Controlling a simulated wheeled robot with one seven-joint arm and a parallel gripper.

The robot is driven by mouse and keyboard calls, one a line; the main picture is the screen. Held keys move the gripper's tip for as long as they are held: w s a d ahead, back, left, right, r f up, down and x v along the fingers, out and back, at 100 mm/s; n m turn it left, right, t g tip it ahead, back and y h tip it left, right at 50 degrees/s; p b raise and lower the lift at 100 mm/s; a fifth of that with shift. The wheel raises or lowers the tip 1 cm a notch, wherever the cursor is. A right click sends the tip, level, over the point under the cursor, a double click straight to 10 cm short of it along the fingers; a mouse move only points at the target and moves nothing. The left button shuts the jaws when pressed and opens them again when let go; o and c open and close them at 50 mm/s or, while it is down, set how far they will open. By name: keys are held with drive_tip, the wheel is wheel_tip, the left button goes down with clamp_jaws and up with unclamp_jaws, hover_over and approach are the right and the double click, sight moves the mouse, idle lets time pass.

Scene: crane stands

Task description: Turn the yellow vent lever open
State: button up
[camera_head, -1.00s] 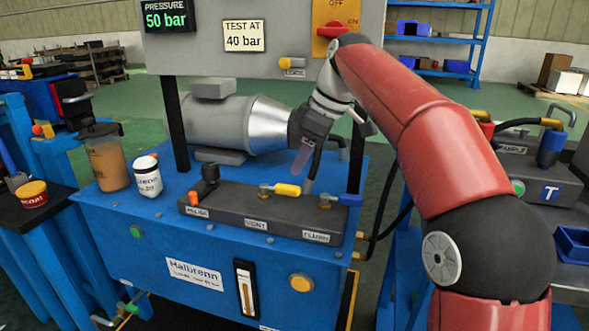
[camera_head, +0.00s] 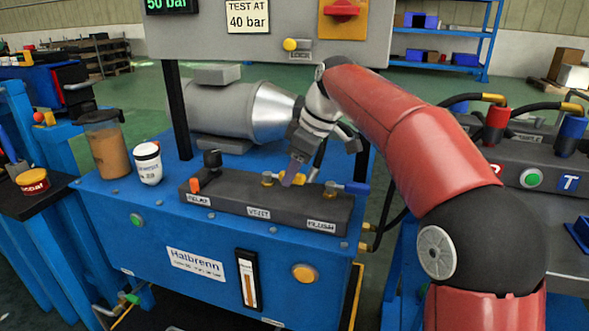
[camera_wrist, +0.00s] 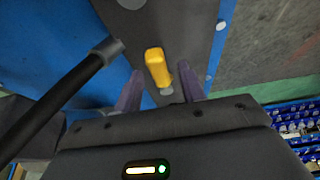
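The yellow vent lever (camera_wrist: 157,66) lies between the two purple fingers of my gripper (camera_wrist: 160,76) in the wrist view. The fingers stand apart on either side of it, with gaps showing. In the head view my gripper (camera_head: 291,174) is down at the lever on the dark valve block (camera_head: 232,197), above the middle VENT label (camera_head: 258,212). The fingers and wrist hide most of the lever there.
A blue lever (camera_head: 354,187) sits close on the right of the block. A black fitting with an orange part (camera_head: 194,185) stands at its left end. A metal motor (camera_head: 225,112) is behind, and the panel (camera_head: 300,45) hangs above. A white jar (camera_head: 148,163) stands left.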

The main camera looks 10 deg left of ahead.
clamp_jaws()
